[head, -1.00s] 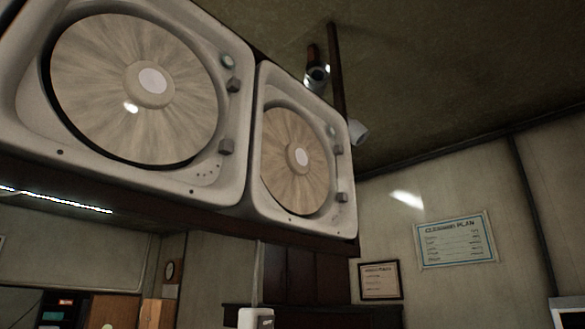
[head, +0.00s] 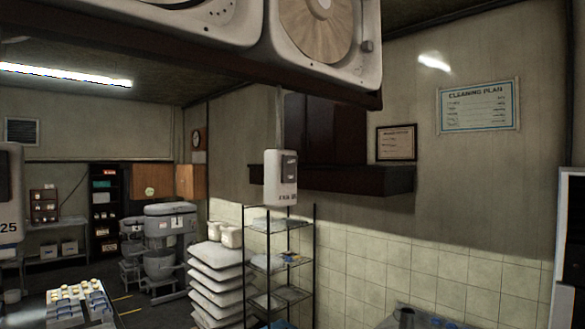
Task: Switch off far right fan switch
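The right fan (head: 328,28) is a white square housing with a round, streaked disc at the top of the head view. Its upper part is cut off by the frame. A dark knob (head: 367,46) sits at its right edge. A second fan (head: 215,22) is to its left, mostly cut off. A white box (head: 281,178) with a dark rocker-like part on its front hangs below the fans from a thin rod. Its small label is not clearly readable, and I cannot tell its switch position. My gripper is not in view.
A wire shelf rack (head: 280,262) and a stack of white sacks (head: 214,275) stand below the hanging box. A dark wall shelf (head: 345,180) is behind it. Mixers (head: 165,240) stand farther back. Part of another box (head: 8,200) shows at the left edge.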

